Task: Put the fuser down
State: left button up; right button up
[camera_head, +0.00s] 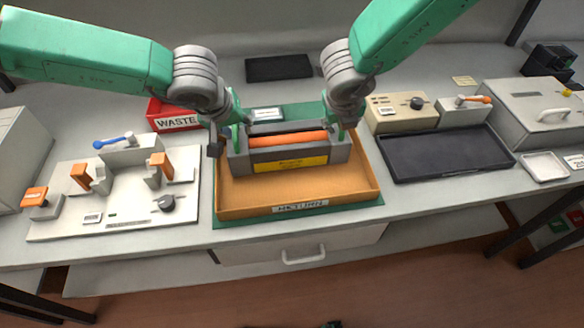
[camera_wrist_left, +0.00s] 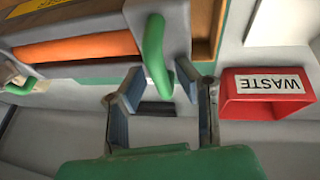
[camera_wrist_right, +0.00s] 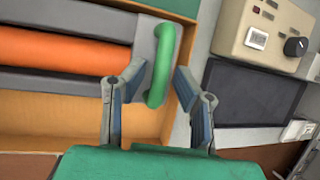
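The fuser (camera_head: 290,152) is a grey unit with an orange roller, a yellow label and a green handle at each end. It sits level at the back of the orange-brown tray (camera_head: 300,190) marked RETURN; whether its base touches the tray floor is hard to see. My left gripper (camera_head: 222,138) is at its left end, fingers apart, with the left green handle (camera_wrist_left: 155,55) between or just beyond them. My right gripper (camera_head: 343,118) is at the right end, fingers also apart by the right green handle (camera_wrist_right: 162,65). Neither finger pair visibly presses on a handle.
A red WASTE bin (camera_head: 172,115) stands close behind my left gripper. A white fixture with orange clamps (camera_head: 120,195) is on the left. A beige control box (camera_head: 402,112) and a black mat (camera_head: 445,153) are on the right. The tray's front part is empty.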

pick_arm(q)
jog(key=shift+d+r, duration=0.1)
jog(key=shift+r, duration=0.05)
pick_arm(e)
jog(key=shift+d, duration=0.15)
jog(key=shift+a, duration=0.45)
jog(key=shift+d+r, duration=0.1)
jog(key=shift+d, duration=0.05)
jog(key=shift+s+d+r, duration=0.1)
jog(key=shift+s+r, duration=0.05)
jog(key=shift+r, duration=0.05)
pick_arm(q)
jog(key=v, duration=1.1)
jog(key=shift+s+r, duration=0.15)
jog(key=shift+r, duration=0.05)
pick_arm(e)
jog(key=v, duration=1.1)
jog(key=shift+a+r, duration=0.15)
jog(key=shift+a, duration=0.1)
pick_arm(q)
jog(key=shift+a, duration=0.35)
pick_arm(e)
jog(key=shift+s+a, duration=0.15)
jog(key=shift+a, duration=0.05)
